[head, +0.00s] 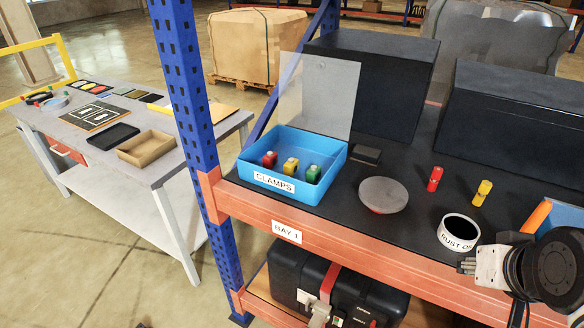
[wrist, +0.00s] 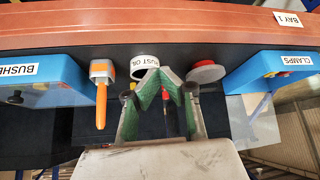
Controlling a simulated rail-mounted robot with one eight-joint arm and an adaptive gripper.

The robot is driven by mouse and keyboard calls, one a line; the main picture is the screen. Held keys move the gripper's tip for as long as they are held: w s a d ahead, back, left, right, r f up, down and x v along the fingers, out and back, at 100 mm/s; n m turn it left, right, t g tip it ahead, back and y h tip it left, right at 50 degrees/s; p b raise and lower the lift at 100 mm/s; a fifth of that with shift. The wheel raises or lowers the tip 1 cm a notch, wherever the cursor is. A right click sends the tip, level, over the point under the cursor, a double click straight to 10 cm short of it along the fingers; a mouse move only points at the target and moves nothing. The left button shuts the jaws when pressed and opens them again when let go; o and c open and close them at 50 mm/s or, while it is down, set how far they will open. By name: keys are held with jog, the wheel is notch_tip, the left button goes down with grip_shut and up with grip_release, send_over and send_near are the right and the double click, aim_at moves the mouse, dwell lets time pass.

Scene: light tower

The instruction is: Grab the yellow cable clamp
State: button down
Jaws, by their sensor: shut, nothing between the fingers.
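A blue bin labelled CLAMPS (head: 310,168) holds a red clamp (head: 269,160), a yellow clamp (head: 290,166) and a green clamp (head: 312,174) side by side. A loose yellow piece (head: 481,192) stands on the black shelf mat, right of a loose red piece (head: 434,178). My gripper (head: 466,266) is at the lower right, beyond the rust oil tin and well right of the bin. In the wrist view my gripper (wrist: 163,77) is shut and empty, its green fingers meeting at the tips. The CLAMPS bin (wrist: 268,72) is at the right there.
The RUST OIL tin (head: 459,233) and a grey disc (head: 383,195) stand between my gripper and the bin. An orange-handled tool (wrist: 102,90) and the BUSHE-labelled blue bin (wrist: 45,78) are at the left. Black boxes (head: 375,80) fill the back; a blue post (head: 185,80) flanks the shelf.

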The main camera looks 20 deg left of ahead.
dwell(0.3)
jog(key=c, duration=1)
grip_release()
jog(key=shift+o, duration=0.2)
